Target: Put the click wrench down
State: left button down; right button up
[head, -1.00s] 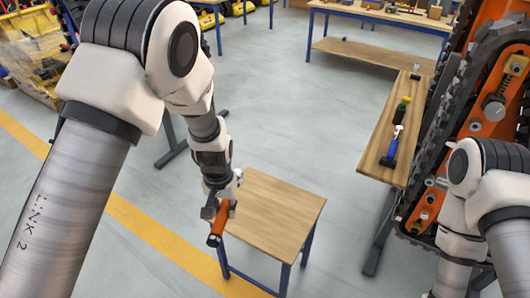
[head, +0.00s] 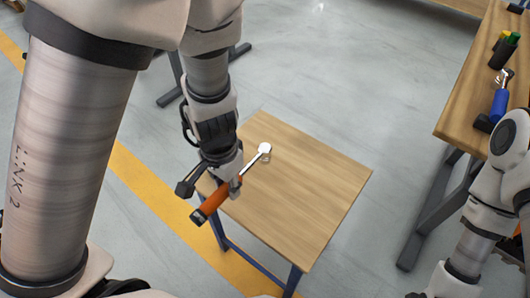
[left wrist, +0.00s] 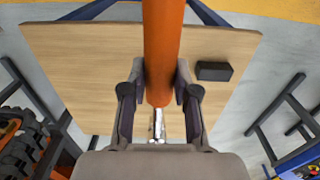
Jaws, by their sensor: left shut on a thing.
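The click wrench has an orange handle (head: 216,201) and a silver shaft with a round head (head: 264,149). My left gripper (head: 232,184) is shut on the handle. In the head view the wrench is slanted over the near left part of a small wooden table (head: 310,190), its head toward the middle. In the left wrist view the orange handle (left wrist: 163,45) runs between the two fingers (left wrist: 159,95), above the tabletop (left wrist: 80,60). I cannot tell how high above the top it is. My right arm shows at the right edge, its gripper out of view.
A black block (left wrist: 214,71) lies on the small table in the left wrist view. A wooden bench (head: 465,100) at the right carries a blue-handled tool (head: 498,106) and a dark holder with green and yellow tops (head: 503,52). Most of the small tabletop is bare.

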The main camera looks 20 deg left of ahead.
pick_arm(q)
jog(key=shift+s+a+f, duration=0.1)
jog(key=shift+s+f, duration=0.1)
jog(key=shift+f, duration=0.35)
jog(key=w+a+p, duration=0.1)
jog(key=w+p, duration=0.3)
jog(key=w, duration=0.1)
jog(key=w+a+f+p, duration=0.1)
jog(key=w+a+p, duration=0.1)
jog(key=w+p, duration=0.2)
jog(key=w+a+p, duration=0.2)
jog(key=w+p, duration=0.3)
jog(key=shift+w+f+p, duration=0.15)
jog(key=shift+w+p, duration=0.15)
jog(key=shift+w, duration=0.05)
jog(key=shift+w+a+f, duration=0.1)
jog(key=shift+w+f, duration=0.1)
jog(key=shift+f, duration=0.1)
notch_tip(320, 180, down, 2)
jog(key=shift+s+f, duration=0.1)
jog(key=shift+f, duration=0.45)
jog(key=c, duration=0.9)
grip_release()
pick_arm(e)
notch_tip(320, 180, up, 12)
jog(key=shift+r, duration=0.2)
